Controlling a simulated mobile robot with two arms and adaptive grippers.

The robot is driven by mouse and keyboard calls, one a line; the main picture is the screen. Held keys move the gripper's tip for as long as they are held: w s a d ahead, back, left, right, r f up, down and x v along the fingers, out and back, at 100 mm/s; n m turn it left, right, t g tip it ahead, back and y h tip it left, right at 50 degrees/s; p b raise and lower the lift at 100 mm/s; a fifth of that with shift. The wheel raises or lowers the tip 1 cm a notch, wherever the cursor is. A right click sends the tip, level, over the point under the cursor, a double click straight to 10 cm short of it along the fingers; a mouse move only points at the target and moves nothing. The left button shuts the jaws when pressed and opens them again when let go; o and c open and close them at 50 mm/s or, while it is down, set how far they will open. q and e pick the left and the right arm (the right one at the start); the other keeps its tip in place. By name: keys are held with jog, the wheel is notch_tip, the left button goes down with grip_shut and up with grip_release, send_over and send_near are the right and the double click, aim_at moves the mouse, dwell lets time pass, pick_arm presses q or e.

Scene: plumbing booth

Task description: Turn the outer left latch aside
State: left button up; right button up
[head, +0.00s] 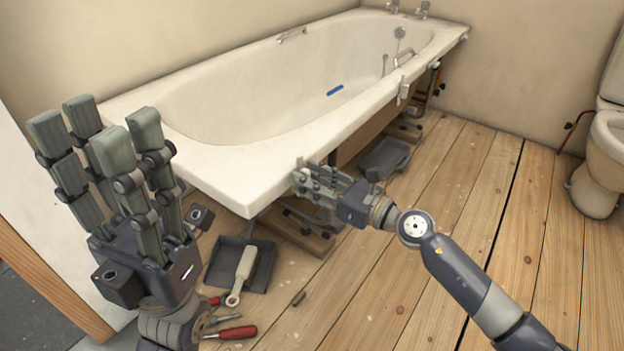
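The white bath (235,165) stands along the wall with its near corner towards me. A small pale latch-like piece (300,163) shows at the near part of the rim's outer edge, mostly hidden by my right gripper. Another pale latch (404,89) hangs on the rim further along. My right gripper (304,180) is at the rim, its fingers over or beside the near piece; I cannot tell whether they touch it or how far they are closed. My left gripper (97,131) is raised, open and empty, left of the bath's near corner.
A dark tray (224,270) with a pale-handled tool (243,268) lies on the floor below the near corner, with red-handled tools (236,333) nearby. Another dark tray (385,158) lies under the bath. A toilet (598,170) stands at the right. Floorboards between are mostly clear.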

grip_shut()
